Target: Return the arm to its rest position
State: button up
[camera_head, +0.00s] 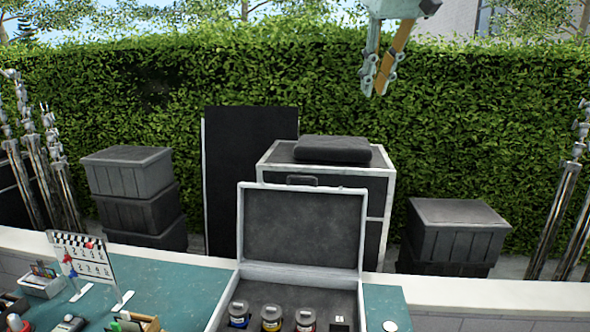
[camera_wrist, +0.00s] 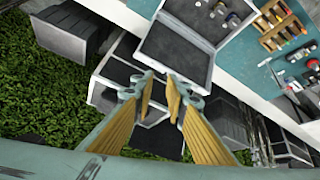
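My gripper (camera_head: 374,88) hangs high at the top right of the head view, in front of the hedge and well above the table. Its teal fingers with orange pads point down. In the wrist view my gripper (camera_wrist: 160,88) shows a gap between its two fingers, with nothing held in it. The rest of my arm is out of the head view.
An open case (camera_head: 301,275) with several jars stands on the teal table (camera_head: 175,287). A clapperboard (camera_head: 82,257) stands at the left. Behind are stacked crates (camera_head: 127,174), a large case (camera_head: 377,192) and metal stands (camera_head: 560,215). The air around the gripper is clear.

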jog(key=shift+s+a+r+t+b, duration=0.1)
jog(key=shift+a+r+t+b, duration=0.15)
jog(key=shift+r, duration=0.35)
jog(key=shift+a+r+t+b, duration=0.15)
jog(key=shift+r+b, duration=0.1)
jog(key=shift+r, duration=0.3)
jog(key=shift+s+a+r+t+b, duration=0.15)
jog(key=shift+r+t+b, duration=0.1)
jog(key=shift+r, duration=0.35)
jog(key=s+d+f+m+g+b, duration=0.1)
jog(key=s+f+b, duration=0.8)
jog(key=s+f, duration=1.2)
jog(key=s+d+f+m+g+b, duration=0.2)
jog(key=s+f+b, duration=0.7)
jog(key=s+f, duration=1.3)
notch_tip(320, 180, down, 8)
jog(key=shift+s+d+r+h, duration=0.1)
jog(key=shift+s+d+h, duration=0.2)
jog(key=shift+d, duration=0.4)
jog(key=shift+g, duration=0.25)
notch_tip(320, 180, up, 23)
jog(key=p, duration=2.2)
jog(key=shift+a, duration=0.1)
